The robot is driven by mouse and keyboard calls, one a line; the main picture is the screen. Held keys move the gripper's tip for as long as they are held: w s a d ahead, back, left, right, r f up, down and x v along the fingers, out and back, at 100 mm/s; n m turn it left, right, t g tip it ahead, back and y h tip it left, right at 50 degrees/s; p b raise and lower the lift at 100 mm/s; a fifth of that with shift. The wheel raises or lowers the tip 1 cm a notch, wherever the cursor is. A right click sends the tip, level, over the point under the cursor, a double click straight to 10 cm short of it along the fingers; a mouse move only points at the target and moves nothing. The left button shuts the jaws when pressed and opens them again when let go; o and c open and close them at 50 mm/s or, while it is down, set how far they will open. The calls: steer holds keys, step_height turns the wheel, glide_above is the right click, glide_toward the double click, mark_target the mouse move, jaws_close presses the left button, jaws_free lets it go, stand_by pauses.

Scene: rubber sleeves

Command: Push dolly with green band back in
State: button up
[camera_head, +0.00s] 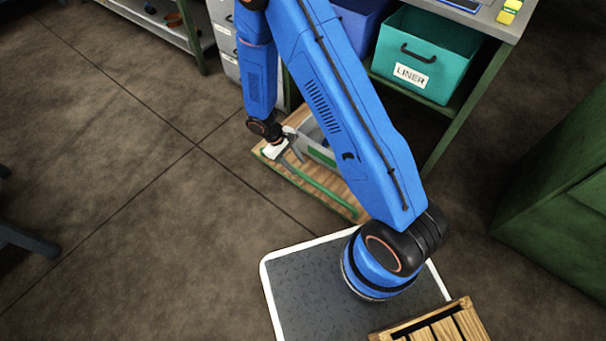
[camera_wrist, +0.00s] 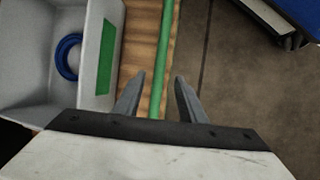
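The dolly (camera_head: 345,206) is a low wooden platform with a green band (camera_head: 318,187) along its front edge, partly out from under the workbench. In the wrist view its wooden boards (camera_wrist: 140,45) and the green band (camera_wrist: 163,58) run up the picture. A grey bin (camera_wrist: 112,70) with a green label stands on it, with a blue ring (camera_wrist: 66,56) inside. My gripper (camera_head: 293,158) is over the dolly beside the bin. In the wrist view my gripper (camera_wrist: 157,85) has its fingers apart, one on each side of the green band. I cannot tell whether they touch it. My arm hides part of the dolly.
A teal bin (camera_head: 425,55) labelled LINER sits on the workbench shelf above. A green cabinet (camera_head: 560,190) stands at the right. A wooden crate (camera_head: 440,325) is at the bottom right, on my base. The concrete floor (camera_head: 130,170) at the left is mostly clear.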

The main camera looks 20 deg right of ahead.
mark_target(305, 176)
steer(key=x, duration=0.7)
steer(key=shift+d+f, duration=0.1)
steer(key=shift+f, duration=0.05)
steer(key=shift+c, duration=0.2)
jaws_close()
